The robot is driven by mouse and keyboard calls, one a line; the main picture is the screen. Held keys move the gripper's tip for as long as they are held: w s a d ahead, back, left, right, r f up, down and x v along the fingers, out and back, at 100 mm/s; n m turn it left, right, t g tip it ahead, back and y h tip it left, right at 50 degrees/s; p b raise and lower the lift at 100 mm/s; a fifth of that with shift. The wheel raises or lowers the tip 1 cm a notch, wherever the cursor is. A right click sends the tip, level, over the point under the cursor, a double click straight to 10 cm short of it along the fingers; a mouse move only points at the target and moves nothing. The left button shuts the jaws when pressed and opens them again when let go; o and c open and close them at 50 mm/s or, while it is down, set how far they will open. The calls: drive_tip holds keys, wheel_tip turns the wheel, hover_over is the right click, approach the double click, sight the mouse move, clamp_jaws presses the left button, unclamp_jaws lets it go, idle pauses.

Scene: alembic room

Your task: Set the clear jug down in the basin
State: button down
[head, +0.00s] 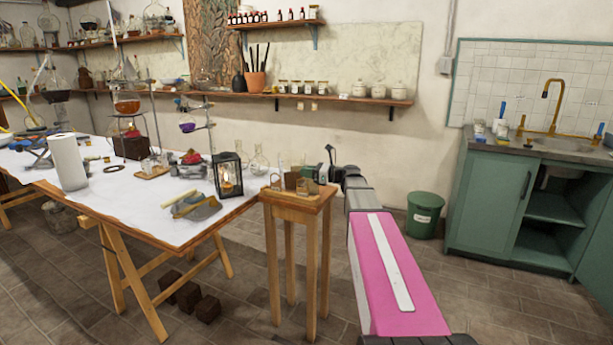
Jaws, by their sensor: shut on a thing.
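My gripper (326,164) is in the head view at the end of my pink arm, just above the right side of a small wooden stand. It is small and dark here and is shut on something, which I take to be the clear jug. The jug's outline is too small and see-through to make out against the things on the stand. The basin (570,144) is set into the grey counter at the far right, under a brass tap (550,100). It is well apart from my gripper, and its inside is seen only at a slant.
The wooden stand (285,197) carries several small items. The long white-topped table (130,210) with a lantern (228,176) and glassware is to its left. A green bin (425,215) stands between the stand and the green sink cabinet (490,195). Bottles and brushes crowd the counter's left end.

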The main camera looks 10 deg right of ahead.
drive_tip(key=shift+f, duration=0.55)
drive_tip(key=c, duration=1.1)
unclamp_jaws()
drive_tip(key=shift+f, duration=0.1)
